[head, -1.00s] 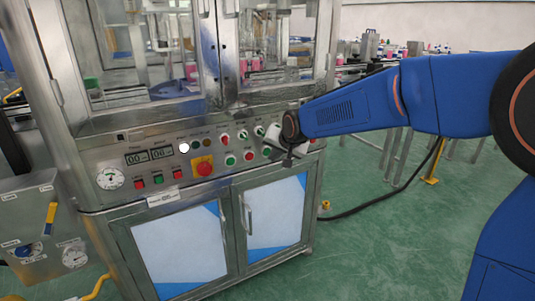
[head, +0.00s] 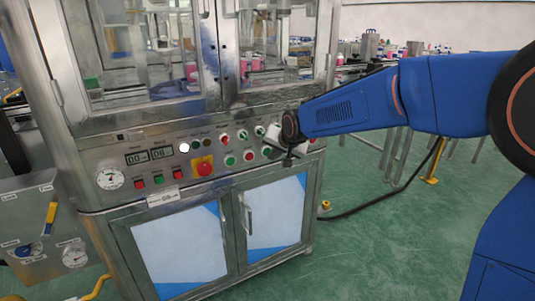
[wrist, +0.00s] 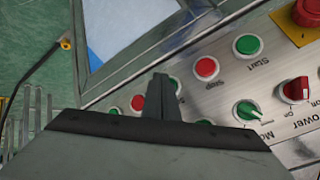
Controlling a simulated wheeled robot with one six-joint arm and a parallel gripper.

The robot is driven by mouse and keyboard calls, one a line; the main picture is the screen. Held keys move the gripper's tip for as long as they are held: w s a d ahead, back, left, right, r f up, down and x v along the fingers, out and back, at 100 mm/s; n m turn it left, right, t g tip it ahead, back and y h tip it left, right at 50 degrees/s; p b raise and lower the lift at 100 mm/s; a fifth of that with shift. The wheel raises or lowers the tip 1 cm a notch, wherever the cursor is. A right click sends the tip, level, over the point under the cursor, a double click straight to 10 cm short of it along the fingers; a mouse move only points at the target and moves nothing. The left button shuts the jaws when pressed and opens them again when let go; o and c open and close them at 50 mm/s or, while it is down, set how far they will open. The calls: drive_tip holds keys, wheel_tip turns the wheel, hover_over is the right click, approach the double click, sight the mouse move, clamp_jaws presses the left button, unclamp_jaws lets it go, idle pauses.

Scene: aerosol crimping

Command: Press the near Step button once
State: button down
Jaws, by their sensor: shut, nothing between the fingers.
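The crimping machine's control panel (head: 215,177) carries a row of round buttons. My gripper (head: 288,160) is shut and empty at the right part of this row. In the wrist view its closed fingertips (wrist: 162,84) partly cover a green button (wrist: 175,84), which stands beside the red Stop button (wrist: 206,68). The green button shows in the head view (head: 266,151) just left of my gripper. I cannot read its label, or tell whether the fingertips touch it.
The green Start button (wrist: 247,45) and the red emergency stop (head: 203,166) on its yellow plate lie farther along the panel. Selector knobs (wrist: 295,89) stick out close by. Cabinet doors (head: 180,248) are below. Green floor is open at the right.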

drive_tip(key=shift+w+a, duration=0.2)
drive_tip(key=shift+w, duration=0.05)
drive_tip(key=shift+w+a, duration=0.2)
drive_tip(key=shift+w, duration=0.15)
idle(0.8)
drive_tip(key=shift+s+d, duration=0.1)
drive_tip(key=shift+s, duration=0.05)
drive_tip(key=shift+s+d, duration=0.35)
drive_tip(key=shift+s, duration=0.2)
idle(0.4)
drive_tip(key=s+d, duration=0.2)
drive_tip(key=s, duration=0.2)
drive_tip(key=shift+s+d, duration=0.1)
drive_tip(key=shift+d, duration=0.3)
idle(0.6)
